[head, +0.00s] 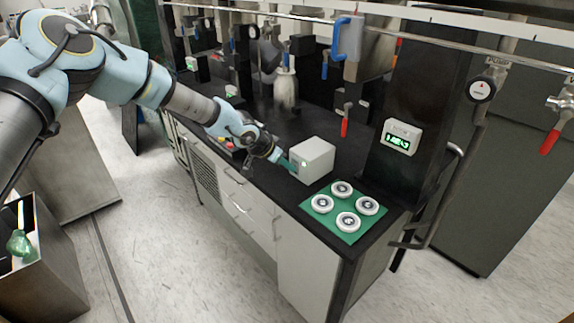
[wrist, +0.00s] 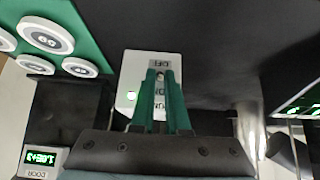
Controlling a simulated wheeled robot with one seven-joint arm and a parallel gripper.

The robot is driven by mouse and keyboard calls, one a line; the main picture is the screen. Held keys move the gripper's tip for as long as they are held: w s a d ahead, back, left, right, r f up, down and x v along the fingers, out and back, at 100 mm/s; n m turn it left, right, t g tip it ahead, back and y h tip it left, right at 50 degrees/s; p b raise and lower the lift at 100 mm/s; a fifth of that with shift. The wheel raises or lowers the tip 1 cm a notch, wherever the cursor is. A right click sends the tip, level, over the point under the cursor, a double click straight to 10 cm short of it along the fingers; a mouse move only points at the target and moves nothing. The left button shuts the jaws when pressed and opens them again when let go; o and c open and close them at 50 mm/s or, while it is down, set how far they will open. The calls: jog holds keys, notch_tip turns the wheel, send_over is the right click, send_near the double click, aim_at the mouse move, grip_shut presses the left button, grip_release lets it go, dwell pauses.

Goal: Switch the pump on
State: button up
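The pump switch box is a pale box (head: 312,158) on the black bench top, left of a green mat. In the wrist view its white face (wrist: 128,68) shows labels reading OFF, ON and partly PUMP. A narrow gap lies between the fingers. A small grey knob shows between the tips, near OFF; whether they grip it cannot be told.
A green mat (head: 322,220) holds several round white discs. A post behind it carries a display box (head: 402,137) with green digits. A blue handle (head: 346,38) and a red lever (head: 345,125) hang above the bench. The floor (head: 165,240) in front is clear.

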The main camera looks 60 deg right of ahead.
jog(key=o, duration=0.5)
jog(key=shift+c, duration=0.2)
jog(key=b+v, duration=0.3)
jog(key=v, duration=0.7)
jog(key=shift+a+r, duration=0.25)
